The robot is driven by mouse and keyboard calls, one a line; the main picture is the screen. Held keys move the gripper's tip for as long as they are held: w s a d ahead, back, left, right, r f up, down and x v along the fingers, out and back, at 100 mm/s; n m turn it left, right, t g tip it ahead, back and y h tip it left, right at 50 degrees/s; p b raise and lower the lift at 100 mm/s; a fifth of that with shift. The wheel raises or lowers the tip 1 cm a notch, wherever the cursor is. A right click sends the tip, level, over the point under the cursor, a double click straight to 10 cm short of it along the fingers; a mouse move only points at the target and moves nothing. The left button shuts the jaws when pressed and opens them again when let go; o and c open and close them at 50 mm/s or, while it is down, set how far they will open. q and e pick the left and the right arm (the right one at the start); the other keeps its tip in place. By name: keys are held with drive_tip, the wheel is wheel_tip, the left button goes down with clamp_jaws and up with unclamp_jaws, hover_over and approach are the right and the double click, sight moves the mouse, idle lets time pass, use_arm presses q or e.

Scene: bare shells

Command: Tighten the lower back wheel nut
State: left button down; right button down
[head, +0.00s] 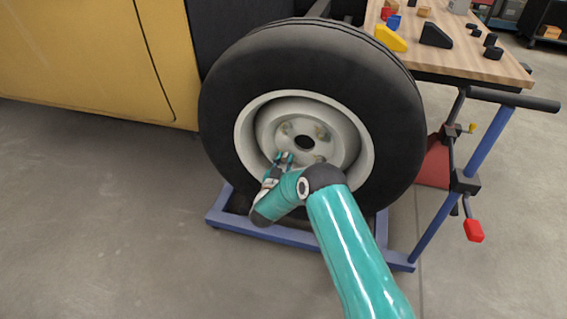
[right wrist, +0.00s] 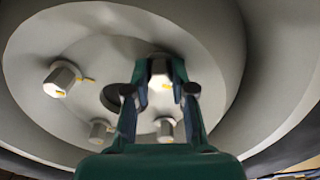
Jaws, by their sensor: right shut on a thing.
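The wheel (head: 352,118) is a black tyre on a pale grey rim with a dark centre hole, standing upright in front of me. My right gripper (head: 284,157) reaches to the lower left of the hub in the head view. In the right wrist view my right gripper (right wrist: 160,92) has its two fingers on either side of a pale hexagonal wheel nut (right wrist: 159,70) and is shut on it. The nuts carry short yellow marks. My left gripper is not in view.
The wheel stands over a blue frame (head: 222,218) with a handle post at its right. A yellow body panel (head: 80,60) is at the left. A wooden workbench (head: 480,65) with small blocks stands at the back right. The grey floor at the left is clear.

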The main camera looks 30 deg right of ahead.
drive_tip(key=shift+s+d+f+m, duration=0.15)
drive_tip(key=shift+d+f+m, duration=0.05)
drive_tip(key=shift+m, duration=0.1)
drive_tip(key=c, duration=1.1)
unclamp_jaws()
drive_tip(key=shift+o, duration=0.6)
drive_tip(key=shift+a, duration=0.1)
drive_tip(key=shift+s+a+r, duration=0.1)
drive_tip(key=shift+s+a, duration=0.05)
drive_tip(key=shift+a, duration=0.3)
drive_tip(key=v, duration=1.1)
